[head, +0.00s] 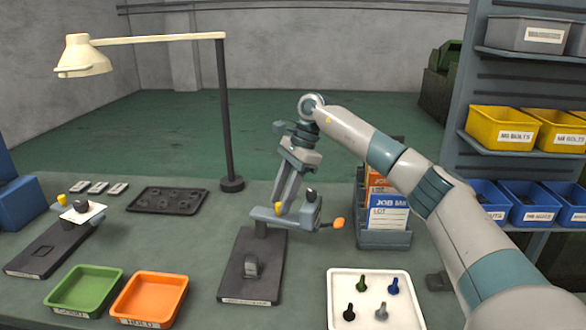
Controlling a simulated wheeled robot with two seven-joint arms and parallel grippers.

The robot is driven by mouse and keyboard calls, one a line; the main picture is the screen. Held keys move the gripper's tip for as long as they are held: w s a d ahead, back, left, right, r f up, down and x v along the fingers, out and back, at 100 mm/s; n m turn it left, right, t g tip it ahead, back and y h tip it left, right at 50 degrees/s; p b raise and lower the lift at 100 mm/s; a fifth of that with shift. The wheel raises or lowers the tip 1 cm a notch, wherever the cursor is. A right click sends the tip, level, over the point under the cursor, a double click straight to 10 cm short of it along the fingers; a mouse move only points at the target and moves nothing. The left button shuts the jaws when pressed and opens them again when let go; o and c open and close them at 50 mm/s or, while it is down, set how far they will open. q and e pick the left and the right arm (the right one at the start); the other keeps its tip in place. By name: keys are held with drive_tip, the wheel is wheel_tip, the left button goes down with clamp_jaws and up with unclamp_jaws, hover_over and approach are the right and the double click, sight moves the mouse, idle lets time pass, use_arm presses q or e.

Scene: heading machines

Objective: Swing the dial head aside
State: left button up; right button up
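A gauge fixture stands mid-bench on a dark base plate (240,285). Its blue-grey head (304,212) sits on a short post, with a dark knob on top and an orange knob (338,223) sticking out at the right; I take this as the dial head. No dial face shows from here. My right gripper (279,208) comes down from above, its fingertips at the left part of the head, by a small yellow knob. The fingers overlap the head in the picture; contact and finger gap are unclear. My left gripper is out of view.
A second fixture (40,250) with a white card stands at left. A green tray (83,292) and orange tray (150,299) lie in front. A white tray (368,283) with several bolts is at right. A lamp post (226,120) and card holder (384,238) flank my gripper.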

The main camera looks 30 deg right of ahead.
drive_tip(key=shift+d+r, duration=0.15)
drive_tip(key=shift+r, duration=0.2)
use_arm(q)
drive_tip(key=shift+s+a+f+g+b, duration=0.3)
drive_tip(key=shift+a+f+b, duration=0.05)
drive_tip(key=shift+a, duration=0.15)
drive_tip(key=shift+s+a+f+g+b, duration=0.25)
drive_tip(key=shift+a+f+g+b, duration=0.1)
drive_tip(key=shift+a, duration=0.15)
use_arm(e)
drive_tip(key=v, duration=1.6)
drive_tip(key=shift+r, duration=0.2)
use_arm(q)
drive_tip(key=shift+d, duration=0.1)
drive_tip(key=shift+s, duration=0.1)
use_arm(e)
drive_tip(key=shift+r, duration=0.15)
